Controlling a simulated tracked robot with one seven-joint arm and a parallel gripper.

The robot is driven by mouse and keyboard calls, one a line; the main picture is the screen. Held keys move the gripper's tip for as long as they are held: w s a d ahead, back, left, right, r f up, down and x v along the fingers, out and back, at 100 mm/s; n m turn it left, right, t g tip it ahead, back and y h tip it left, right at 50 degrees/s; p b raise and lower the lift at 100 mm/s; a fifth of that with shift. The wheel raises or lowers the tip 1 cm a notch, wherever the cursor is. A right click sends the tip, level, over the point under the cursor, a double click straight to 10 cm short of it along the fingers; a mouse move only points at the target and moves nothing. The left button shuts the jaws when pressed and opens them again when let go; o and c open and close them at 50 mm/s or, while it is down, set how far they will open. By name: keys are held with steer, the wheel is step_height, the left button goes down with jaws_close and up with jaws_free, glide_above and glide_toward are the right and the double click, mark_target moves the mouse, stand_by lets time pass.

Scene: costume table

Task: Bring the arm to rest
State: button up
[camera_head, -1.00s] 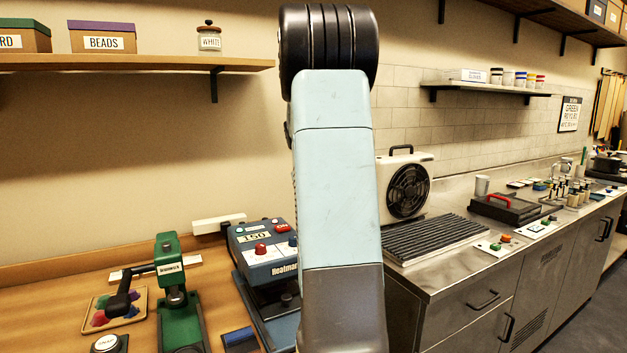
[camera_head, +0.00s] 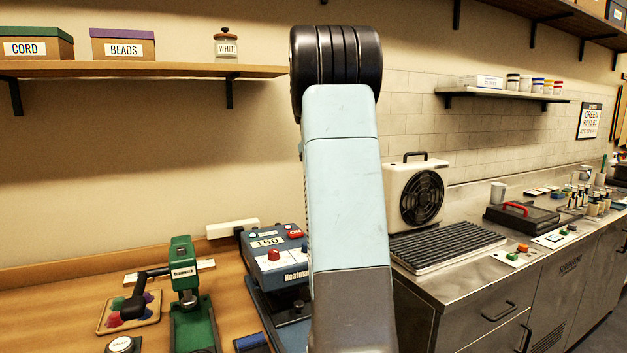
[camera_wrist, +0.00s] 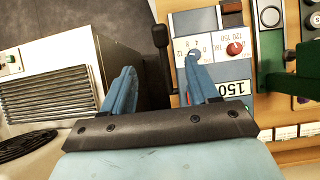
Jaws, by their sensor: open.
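My arm, pale blue with a black joint, stands raised in the middle of the head view. My gripper (camera_wrist: 160,85) shows in the wrist view with its two blue fingers apart and nothing between them. It hangs above the gap between the wooden table and the steel counter. The right finger overlaps the blue heat press in the picture. My gripper is hidden in the head view.
The blue heat press (camera_head: 272,258) and green press (camera_head: 188,290) stand on the wooden table (camera_head: 60,310). A fan unit (camera_head: 415,190) and black ridged rack (camera_head: 440,242) are on the steel counter at right. A wall shelf (camera_head: 130,69) holds boxes at left.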

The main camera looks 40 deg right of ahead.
steer(key=s+a+f+t, duration=0.2)
steer(key=s+a+t, duration=0.2)
steer(key=a, duration=0.5)
steer(key=s+a+f+n+t, duration=0.1)
steer(key=s+a+f+t, duration=0.1)
steer(key=s+a, duration=0.7)
steer(key=s+a+f+n+t+h, duration=0.1)
steer(key=s+a+t, duration=0.4)
steer(key=a, duration=0.6)
steer(key=shift+s+a+f+t, duration=0.15)
steer(key=shift+s+f+t, duration=0.15)
steer(key=shift+s+f, duration=0.5)
stand_by(0.4)
